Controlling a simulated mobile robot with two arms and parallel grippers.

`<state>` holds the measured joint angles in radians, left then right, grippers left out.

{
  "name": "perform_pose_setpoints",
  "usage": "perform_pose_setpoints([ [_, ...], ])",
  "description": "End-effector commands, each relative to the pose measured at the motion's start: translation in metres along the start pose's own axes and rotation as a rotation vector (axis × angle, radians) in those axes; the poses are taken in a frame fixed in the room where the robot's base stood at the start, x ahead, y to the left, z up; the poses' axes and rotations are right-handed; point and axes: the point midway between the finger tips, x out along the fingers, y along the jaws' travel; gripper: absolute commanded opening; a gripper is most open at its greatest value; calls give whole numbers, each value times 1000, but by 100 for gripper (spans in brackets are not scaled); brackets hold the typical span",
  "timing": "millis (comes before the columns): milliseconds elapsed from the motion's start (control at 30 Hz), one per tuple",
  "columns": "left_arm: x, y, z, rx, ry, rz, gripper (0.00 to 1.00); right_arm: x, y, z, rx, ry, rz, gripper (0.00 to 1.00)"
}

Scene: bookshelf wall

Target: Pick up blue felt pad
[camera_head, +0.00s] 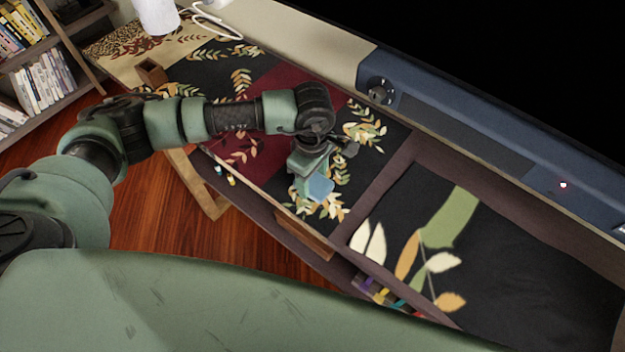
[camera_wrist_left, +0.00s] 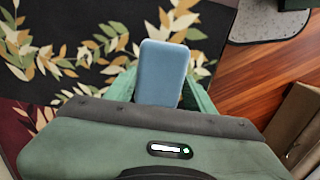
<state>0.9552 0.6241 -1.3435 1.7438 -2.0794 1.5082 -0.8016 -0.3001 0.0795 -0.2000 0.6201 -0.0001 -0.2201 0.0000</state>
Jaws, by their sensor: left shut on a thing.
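The blue felt pad (camera_head: 320,188) is a small light-blue rounded block. In the head view it shows at the tip of my left gripper (camera_head: 316,178), over the black leaf-patterned part of the desk top. In the left wrist view the pad (camera_wrist_left: 161,73) stands out between the two green fingers of my left gripper (camera_wrist_left: 162,88), which are shut on it. The fingers hide its lower part. I cannot tell whether the pad touches the desk. My right gripper is in neither view.
The desk top (camera_head: 215,75) is patterned in black, dark red and cream. A small brown box (camera_head: 150,72) and a white cylinder (camera_head: 157,14) stand at its far left. A blue panel (camera_head: 470,125) runs along the back. A bookshelf (camera_head: 50,95) stands at the left.

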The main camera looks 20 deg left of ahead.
Motion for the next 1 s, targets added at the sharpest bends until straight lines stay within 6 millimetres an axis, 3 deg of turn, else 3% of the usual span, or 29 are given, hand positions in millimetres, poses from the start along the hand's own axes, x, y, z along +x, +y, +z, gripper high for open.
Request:
perform_pose_setpoints([
  [167, -30, 1, 0, 1, 1, 6, 8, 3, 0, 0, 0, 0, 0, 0],
  [600, -150, 1, 0, 2, 1, 6, 8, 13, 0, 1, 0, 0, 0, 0],
  [800, -180, 0, 0, 1, 0, 3, 8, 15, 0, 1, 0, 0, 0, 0],
  [1000, -190, 0, 0, 1, 1, -1, 8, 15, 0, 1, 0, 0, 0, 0],
])
